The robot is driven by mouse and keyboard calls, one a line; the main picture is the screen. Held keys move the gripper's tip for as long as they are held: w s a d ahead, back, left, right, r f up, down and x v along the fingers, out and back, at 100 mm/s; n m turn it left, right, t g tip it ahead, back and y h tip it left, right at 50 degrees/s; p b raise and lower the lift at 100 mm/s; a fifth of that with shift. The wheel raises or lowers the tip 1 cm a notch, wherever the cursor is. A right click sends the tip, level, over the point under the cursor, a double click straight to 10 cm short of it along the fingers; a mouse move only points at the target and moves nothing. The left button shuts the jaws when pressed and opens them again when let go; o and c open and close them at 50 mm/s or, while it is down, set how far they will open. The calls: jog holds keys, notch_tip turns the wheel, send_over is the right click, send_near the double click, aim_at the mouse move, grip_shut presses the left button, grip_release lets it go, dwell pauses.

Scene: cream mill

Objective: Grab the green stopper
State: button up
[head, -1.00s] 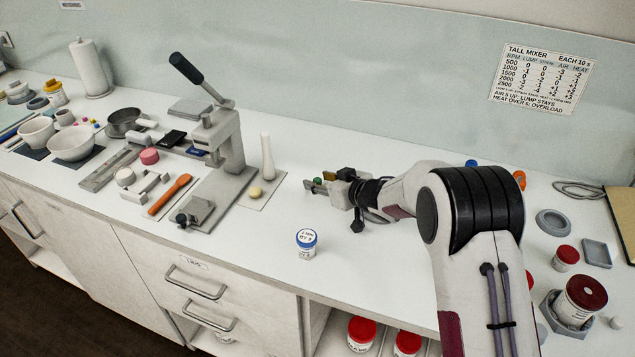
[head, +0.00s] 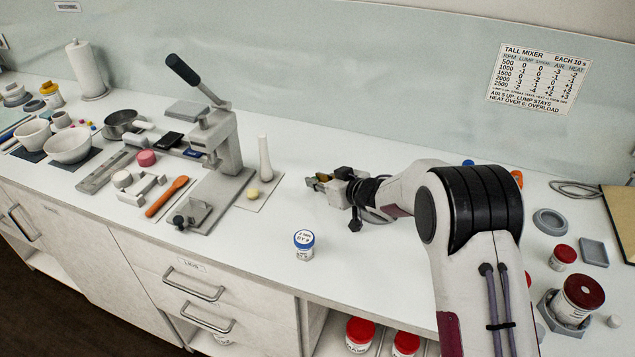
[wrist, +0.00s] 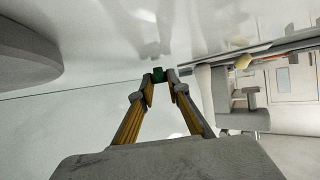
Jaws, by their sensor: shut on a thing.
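My gripper (head: 314,182) is low over the middle of the white counter, to the right of the lever press. Its fingers are shut on the green stopper (wrist: 158,75), which shows as a small dark green piece between the fingertips in the wrist view. In the head view the fingers hide most or all of the stopper. I cannot tell whether it touches the counter.
The grey lever press (head: 222,150) stands to the left, with a pale pestle-like rod (head: 265,158) and a yellowish ball (head: 253,193) beside it. The counter between is clear.

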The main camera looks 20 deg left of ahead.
jog(key=shift+r, duration=4.75)
jog(key=shift+c, duration=0.2)
